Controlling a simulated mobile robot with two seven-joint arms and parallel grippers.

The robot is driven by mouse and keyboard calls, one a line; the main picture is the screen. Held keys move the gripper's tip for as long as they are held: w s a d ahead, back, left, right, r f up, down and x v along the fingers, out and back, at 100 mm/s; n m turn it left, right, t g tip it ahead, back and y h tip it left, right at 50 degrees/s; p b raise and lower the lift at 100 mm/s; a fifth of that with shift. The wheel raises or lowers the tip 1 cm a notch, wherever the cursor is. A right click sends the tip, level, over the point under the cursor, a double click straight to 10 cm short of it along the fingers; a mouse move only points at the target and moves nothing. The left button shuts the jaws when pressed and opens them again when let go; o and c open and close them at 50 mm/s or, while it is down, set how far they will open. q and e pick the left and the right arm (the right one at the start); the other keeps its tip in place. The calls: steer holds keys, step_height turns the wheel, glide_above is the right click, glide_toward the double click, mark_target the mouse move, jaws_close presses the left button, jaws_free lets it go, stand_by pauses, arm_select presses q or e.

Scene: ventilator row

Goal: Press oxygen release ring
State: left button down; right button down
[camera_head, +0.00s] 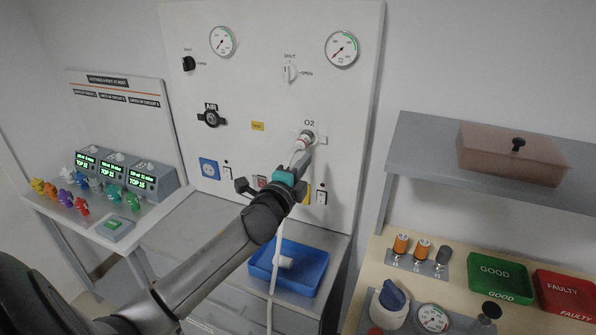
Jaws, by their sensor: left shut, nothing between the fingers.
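The oxygen outlet (307,136) is on the white wall panel, under the label O2. A ring and connector with a white hose sit at it. My left gripper (301,158) is shut, with its fingertips just below and in front of the outlet. The gripper partly hides the connector, and I cannot tell whether the fingertips touch the release ring. The white hose (278,262) hangs down from behind my arm, past a blue tray. My right gripper is not in view.
The panel also carries an AIR outlet (211,117), two gauges (341,49) and a white shut/open valve (290,72). A blue tray (318,283) sits on the cabinet below. Green (500,277) and red (568,293) bins stand on the bench at right.

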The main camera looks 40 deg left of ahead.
arm_select(q)
steer(key=v, duration=0.3)
steer(key=shift+s, duration=0.1)
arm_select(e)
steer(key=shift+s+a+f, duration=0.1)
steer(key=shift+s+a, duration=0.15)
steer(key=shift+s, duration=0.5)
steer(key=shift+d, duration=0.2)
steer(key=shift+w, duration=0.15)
